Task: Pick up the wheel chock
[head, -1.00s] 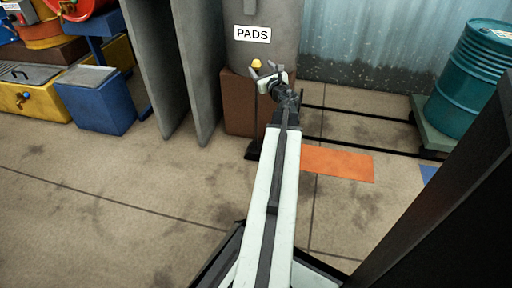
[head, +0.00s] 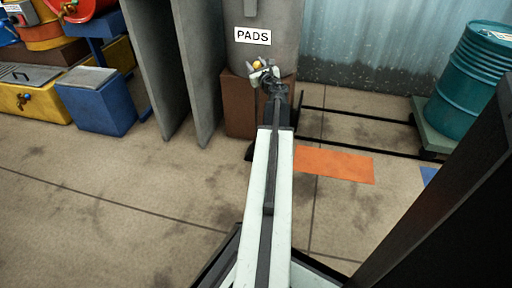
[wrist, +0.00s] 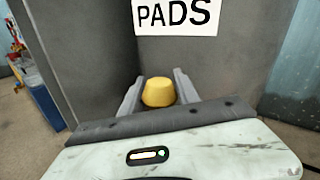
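The wheel chock seems to be the dark piece on the floor (head: 249,153), mostly hidden behind my arm, with a thin upright handle topped by a yellow knob (head: 257,64). In the wrist view the yellow knob (wrist: 158,92) sits between the two grey fingers. My gripper (head: 263,69) is open, with one finger on each side of the knob. Whether either finger touches it I cannot tell.
A grey bin labelled PADS (head: 272,52) stands on a brown block (head: 239,105) just behind the knob. Grey upright panels (head: 197,75) are close on the left. A teal drum (head: 468,75) stands on a green pallet at right. An orange floor patch (head: 335,164) lies flat.

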